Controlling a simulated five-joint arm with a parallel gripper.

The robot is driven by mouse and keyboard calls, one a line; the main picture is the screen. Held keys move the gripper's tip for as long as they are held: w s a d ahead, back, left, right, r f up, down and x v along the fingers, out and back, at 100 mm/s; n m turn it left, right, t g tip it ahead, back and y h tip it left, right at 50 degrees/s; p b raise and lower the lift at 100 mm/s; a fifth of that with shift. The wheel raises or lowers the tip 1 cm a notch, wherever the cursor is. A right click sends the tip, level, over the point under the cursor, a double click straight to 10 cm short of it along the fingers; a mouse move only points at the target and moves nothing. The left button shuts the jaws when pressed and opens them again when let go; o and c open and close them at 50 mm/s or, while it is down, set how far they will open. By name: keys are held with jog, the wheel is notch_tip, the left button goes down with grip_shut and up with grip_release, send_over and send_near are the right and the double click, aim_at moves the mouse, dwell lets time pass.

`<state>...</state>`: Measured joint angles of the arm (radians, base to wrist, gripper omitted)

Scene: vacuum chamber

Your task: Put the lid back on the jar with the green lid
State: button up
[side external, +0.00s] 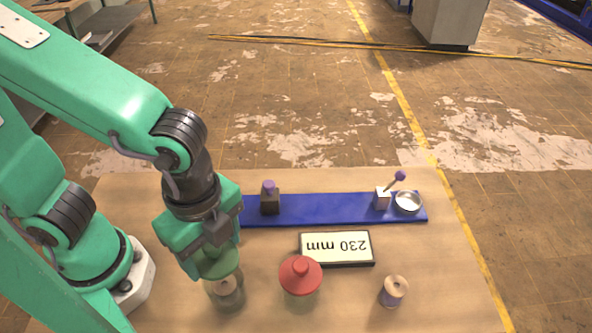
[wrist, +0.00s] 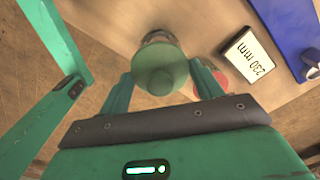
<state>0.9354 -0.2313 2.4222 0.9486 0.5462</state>
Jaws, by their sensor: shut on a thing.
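My gripper (side external: 213,262) is shut on the green lid (wrist: 160,66), a round lid with a raised knob. In the wrist view the lid sits between the two fingers. The clear glass jar (side external: 226,294) stands on the table under the gripper. Part of its rim shows past the lid in the wrist view (wrist: 158,36). The lid is over the jar, a little off to one side; I cannot tell whether they touch. The fingers partly hide the lid in the side view.
A jar with a red lid (side external: 300,276) stands close on the right. Behind it is a "230 mm" sign (side external: 337,247). A spool (side external: 394,290) stands farther right.

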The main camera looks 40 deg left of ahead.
jog(key=shift+f, duration=2.8)
jog(key=shift+f, duration=0.2)
dwell(0.4)
jog(key=o, duration=1)
jog(key=shift+o, duration=0.6)
jog(key=shift+o, duration=0.7)
jog(key=shift+r, duration=0.15)
jog(key=shift+r, duration=3.4)
